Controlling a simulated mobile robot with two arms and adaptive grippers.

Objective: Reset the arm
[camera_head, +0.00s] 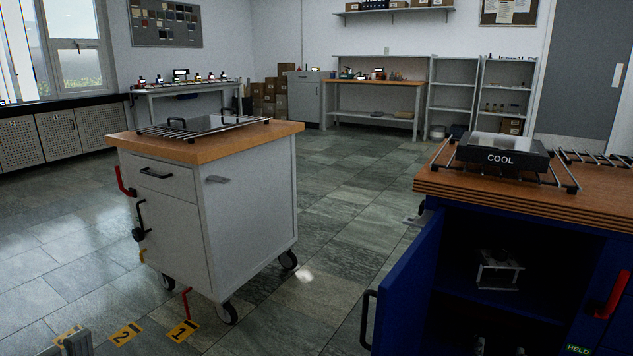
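Neither of my grippers can be made out in the head view. A grey piece (77,343) pokes in at the bottom left edge; I cannot tell what it belongs to. A white wheeled cabinet (250,225) with a wooden top stands left of centre. On its top lies a wire rack (165,131) with a light flat piece with a handle on it. At the right is a blue cabinet (400,300) with a wooden top, its door open. A black tray marked COOL (500,158) sits on a rack on that top.
A small metal fixture (498,270) stands inside the blue cabinet. Yellow floor markers (183,331) lie by the white cabinet's front wheel. Benches (375,84) and shelves (455,95) line the back wall. The tiled floor between the two cabinets is clear.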

